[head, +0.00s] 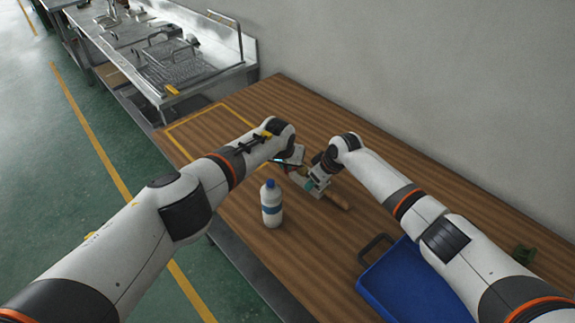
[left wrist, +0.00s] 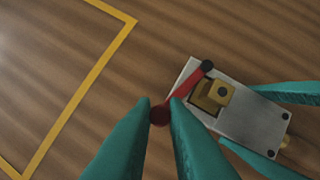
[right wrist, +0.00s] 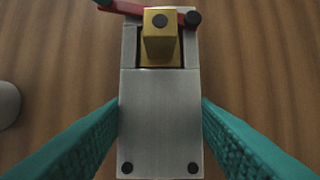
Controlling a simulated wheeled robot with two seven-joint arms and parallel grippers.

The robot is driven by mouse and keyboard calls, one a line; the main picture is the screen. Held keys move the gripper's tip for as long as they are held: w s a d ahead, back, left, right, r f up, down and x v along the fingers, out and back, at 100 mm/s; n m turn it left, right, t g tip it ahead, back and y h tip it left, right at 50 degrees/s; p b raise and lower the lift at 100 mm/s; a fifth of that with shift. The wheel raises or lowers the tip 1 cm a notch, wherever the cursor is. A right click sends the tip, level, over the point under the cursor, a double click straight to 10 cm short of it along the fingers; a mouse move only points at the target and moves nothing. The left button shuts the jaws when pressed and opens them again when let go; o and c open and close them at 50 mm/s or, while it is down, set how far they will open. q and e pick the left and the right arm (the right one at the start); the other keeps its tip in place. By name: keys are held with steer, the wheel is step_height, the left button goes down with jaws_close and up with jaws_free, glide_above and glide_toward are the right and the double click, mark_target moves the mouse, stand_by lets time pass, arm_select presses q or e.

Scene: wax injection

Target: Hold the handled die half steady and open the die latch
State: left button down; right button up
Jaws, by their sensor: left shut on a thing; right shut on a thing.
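The die is a grey metal block (right wrist: 160,125) with a brass piece (right wrist: 160,38) set into one end, lying on the wooden table. A red latch lever (left wrist: 186,88) crosses that end, with a dark pivot and a red knob (left wrist: 159,116). My left gripper (left wrist: 160,104) is shut on the lever at its knob end. My right gripper (right wrist: 160,106) is shut on the two long sides of the block. In the head view, both grippers meet over the die and mostly hide it; a brown handle (head: 336,195) sticks out beyond my right gripper (head: 309,184).
A white bottle with a blue cap (head: 271,206) stands left of the die. A blue bin (head: 405,286) with a dark handle lies at the front right. A yellow-taped area (head: 181,152) on the table is empty. A metal sink counter (head: 180,70) stands beyond.

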arm_select(q)
steer(key=c, duration=1.4)
jaws_free()
steer(key=shift+r, duration=0.15)
steer(key=shift+a+r, duration=0.1)
steer(key=shift+r, duration=0.45)
steer(key=v, duration=1)
steer(key=shift+s+r, duration=0.2)
steer(key=shift+s, duration=0.15)
